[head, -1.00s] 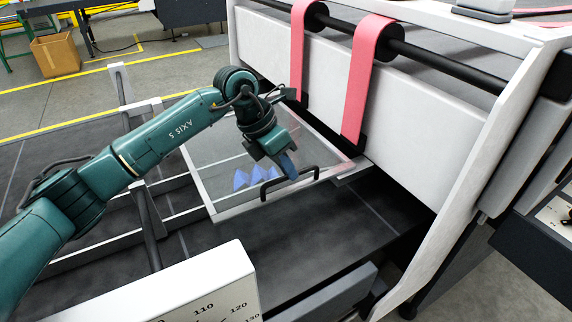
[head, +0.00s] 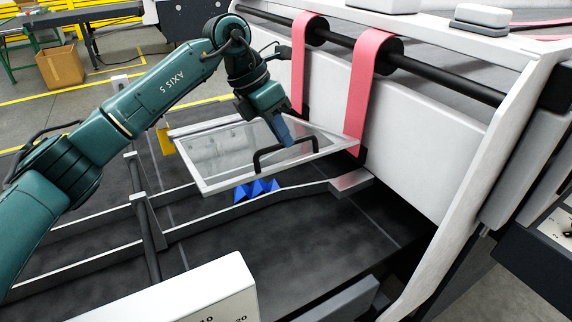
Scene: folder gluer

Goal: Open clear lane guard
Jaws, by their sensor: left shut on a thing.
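The clear lane guard (head: 213,155) is a see-through panel in a pale metal frame. It is tilted up over the lane, with a gap below its near edge. A black bar handle (head: 262,158) stands on that near edge. My left gripper (head: 287,140) is shut on the handle at its right part, coming down from above. The fingertips partly hide the handle there. My right gripper is not in view.
Blue folded pieces (head: 257,189) sit in the lane under the guard. Dark belts (head: 290,235) and metal rails (head: 215,222) run below. Red belts (head: 366,85) hang over a white machine panel (head: 425,135) behind. A white scale housing (head: 215,290) stands in front.

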